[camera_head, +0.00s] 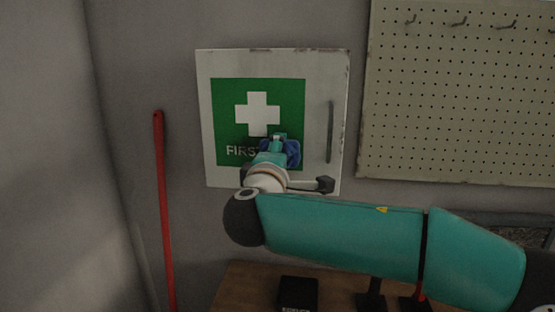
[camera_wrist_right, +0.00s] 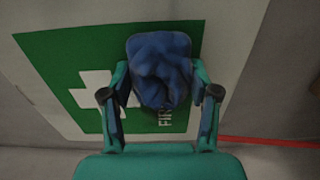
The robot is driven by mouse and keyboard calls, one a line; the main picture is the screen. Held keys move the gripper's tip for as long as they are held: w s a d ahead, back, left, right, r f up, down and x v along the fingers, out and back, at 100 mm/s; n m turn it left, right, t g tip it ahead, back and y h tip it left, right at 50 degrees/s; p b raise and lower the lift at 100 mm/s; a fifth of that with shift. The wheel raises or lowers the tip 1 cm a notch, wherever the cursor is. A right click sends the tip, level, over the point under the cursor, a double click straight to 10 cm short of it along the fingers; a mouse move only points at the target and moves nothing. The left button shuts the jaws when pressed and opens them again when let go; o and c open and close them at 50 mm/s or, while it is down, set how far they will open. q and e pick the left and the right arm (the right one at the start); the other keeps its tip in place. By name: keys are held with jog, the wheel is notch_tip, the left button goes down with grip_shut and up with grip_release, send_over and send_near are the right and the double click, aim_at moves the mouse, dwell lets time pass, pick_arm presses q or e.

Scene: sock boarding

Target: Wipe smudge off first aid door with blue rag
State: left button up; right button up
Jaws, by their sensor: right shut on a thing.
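The first aid door (camera_head: 318,75) is a white panel on the wall with a green sign (camera_head: 226,100), a white cross and a vertical handle (camera_head: 329,132) at its right side. My right gripper (camera_head: 278,146) is at the lower right of the green sign. It is shut on the blue rag (camera_head: 293,153), which is bunched up in front of the door. In the right wrist view the rag (camera_wrist_right: 158,70) sits between the two fingers and covers part of the lettering. I cannot tell if it touches the door. No smudge is distinguishable. My left gripper is not in view.
A red pole (camera_head: 163,210) leans by the wall at the left. A pegboard (camera_head: 460,100) with hooks hangs at the right. A wooden bench top (camera_head: 248,283) is below, with a dark box (camera_head: 298,293) on it.

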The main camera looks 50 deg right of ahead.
aim_at(228, 147)
jog(key=shift+w+a, duration=0.6)
jog(key=shift+w, duration=0.5)
jog(key=shift+w+a, duration=0.55)
jog(key=shift+w, duration=0.5)
jog(key=shift+w+a, duration=0.6)
jog(key=shift+w, duration=0.5)
jog(key=shift+w+a, duration=0.4)
jog(key=shift+w, duration=0.45)
jog(key=shift+w+a, duration=0.4)
jog(key=shift+w, duration=0.45)
jog(key=shift+r, duration=0.1)
